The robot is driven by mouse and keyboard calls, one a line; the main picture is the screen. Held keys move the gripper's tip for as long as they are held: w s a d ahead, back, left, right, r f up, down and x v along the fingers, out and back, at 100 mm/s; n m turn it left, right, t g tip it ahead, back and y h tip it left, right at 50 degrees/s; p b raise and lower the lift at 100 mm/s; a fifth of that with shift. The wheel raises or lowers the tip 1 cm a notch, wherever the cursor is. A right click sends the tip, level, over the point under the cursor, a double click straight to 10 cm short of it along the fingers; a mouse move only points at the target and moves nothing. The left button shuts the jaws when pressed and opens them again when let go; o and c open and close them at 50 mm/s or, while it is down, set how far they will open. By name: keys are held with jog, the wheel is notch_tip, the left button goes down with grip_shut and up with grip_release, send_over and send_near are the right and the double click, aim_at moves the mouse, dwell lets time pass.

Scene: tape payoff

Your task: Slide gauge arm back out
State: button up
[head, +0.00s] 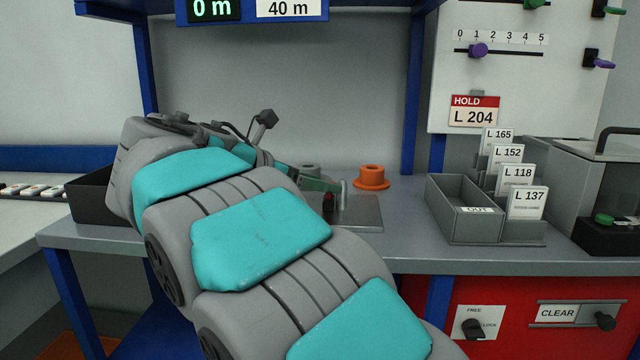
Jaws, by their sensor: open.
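A greenish bar (320,184), which looks like the gauge arm, lies low over a grey metal plate (362,212) on the bench. A small dark block with a red part (329,203) stands at the plate's left side. A grey round part (309,171) shows behind the bar. My gripper (280,166) is mostly hidden behind my own arm, just left of the bar. It is open. I cannot tell whether it touches the bar, and the bar's left end is hidden.
An orange spool-like piece (371,177) stands behind the plate. A grey tray marked OUT (452,224) and several label cards (527,203) stand to the right. A dark bin (90,197) is at the left. The bench (405,235) is clear between plate and tray.

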jog(key=shift+w+d+f, duration=0.2)
jog(key=shift+w+d, duration=0.1)
jog(key=shift+c, duration=0.2)
grip_shut()
jog(key=shift+r, duration=0.1)
